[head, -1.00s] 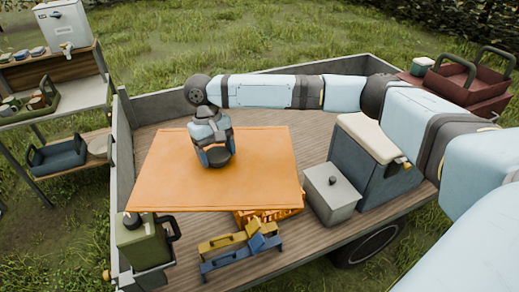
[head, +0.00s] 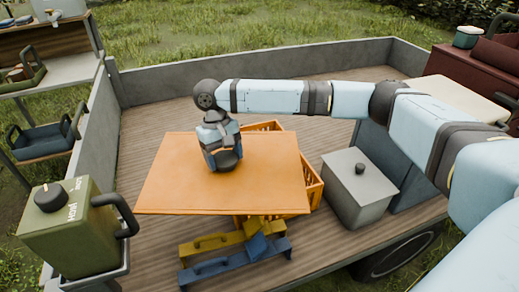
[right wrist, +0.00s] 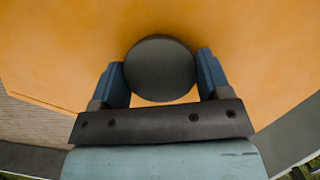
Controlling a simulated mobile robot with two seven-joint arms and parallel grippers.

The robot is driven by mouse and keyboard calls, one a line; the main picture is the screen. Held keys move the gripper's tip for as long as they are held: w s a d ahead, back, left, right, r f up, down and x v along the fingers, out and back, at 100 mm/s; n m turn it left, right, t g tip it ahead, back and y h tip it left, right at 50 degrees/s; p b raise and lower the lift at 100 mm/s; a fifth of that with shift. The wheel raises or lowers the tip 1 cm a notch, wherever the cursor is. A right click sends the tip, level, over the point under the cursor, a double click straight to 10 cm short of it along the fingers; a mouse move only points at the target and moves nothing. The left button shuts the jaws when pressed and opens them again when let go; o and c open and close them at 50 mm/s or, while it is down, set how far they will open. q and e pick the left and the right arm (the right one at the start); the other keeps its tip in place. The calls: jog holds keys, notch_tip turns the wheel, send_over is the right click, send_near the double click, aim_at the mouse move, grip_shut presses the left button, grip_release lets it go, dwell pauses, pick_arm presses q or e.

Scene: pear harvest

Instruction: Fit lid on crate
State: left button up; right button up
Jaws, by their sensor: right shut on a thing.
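The lid (head: 170,185) is a flat orange panel, held above the truck bed in the head view. My right gripper (head: 226,166) is shut on the dark round knob (right wrist: 160,68) at the lid's middle. The blue fingers sit on both sides of the knob in the right wrist view. The orange slatted crate (head: 312,186) stands under the lid on the bed. Its right side and far edge show past the lid; the rest is hidden. The lid sits left of the crate's middle and looks apart from it. My left gripper is not in view.
A grey lidded box (head: 360,190) stands close right of the crate. Yellow (head: 215,243) and blue (head: 215,265) tool-like pieces lie in front. A green canister (head: 75,230) stands at the front left. The bed's left wall (head: 98,130) is near; bare planks lie behind.

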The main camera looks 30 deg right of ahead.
aim_at(258, 132)
jog(key=shift+n, duration=0.9)
jog(key=f, duration=0.1)
jog(key=w+f+b, duration=0.1)
jog(key=f, duration=0.1)
jog(key=w+f+b, duration=0.1)
jog(key=f, duration=0.1)
jog(key=shift+d+f, duration=0.2)
jog(key=shift+d, duration=0.15)
jog(key=w+d+f+n+t+h+p, duration=0.1)
jog(key=w+d+n+t+p, duration=0.1)
jog(key=w+d+n+p, duration=0.55)
jog(key=w+d+f+n+t+h+p, duration=0.15)
jog(key=d+n+p, duration=0.25)
jog(key=d+n, duration=0.7)
pick_arm(q)
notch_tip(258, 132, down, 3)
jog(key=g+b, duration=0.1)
jog(key=b, duration=0.5)
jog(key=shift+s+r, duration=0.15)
pick_arm(e)
jog(key=shift+n+t+h, duration=0.25)
jog(key=shift+n+t, duration=0.2)
jog(key=shift+n, duration=0.4)
jog(key=f, duration=0.5)
jog(key=shift+w+a+f, duration=0.15)
jog(key=shift+w+f, duration=0.05)
jog(key=shift+w, duration=0.15)
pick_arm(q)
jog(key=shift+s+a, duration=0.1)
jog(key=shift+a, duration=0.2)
